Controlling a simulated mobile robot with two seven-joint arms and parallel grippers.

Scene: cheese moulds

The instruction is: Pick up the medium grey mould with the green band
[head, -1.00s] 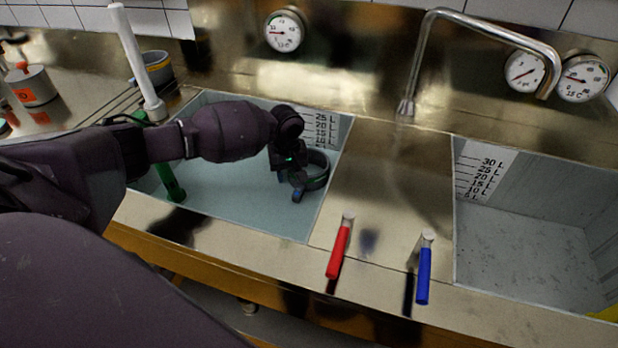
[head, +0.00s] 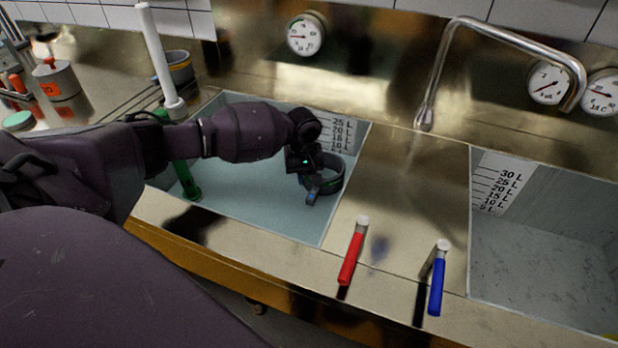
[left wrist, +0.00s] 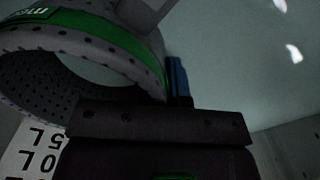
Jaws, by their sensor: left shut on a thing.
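The medium grey mould (head: 337,180) with the green band is a round, open ring in the left basin, partly hidden by my gripper. In the left wrist view the mould (left wrist: 85,32) fills the upper left; its wall is grey and perforated, with a green band and a white label reading "m…", cut off. My left gripper (head: 312,190) is shut on the mould's wall. A blue fingertip (left wrist: 178,80) shows beside the wall in the left wrist view. Whether the mould touches the basin floor I cannot tell. My right gripper is not in view.
The left basin (head: 265,210) has a litre scale on its back wall. A white and green upright tool (head: 160,60) stands at its left. Red (head: 351,258) and blue (head: 436,287) handles stand on the front ledge.

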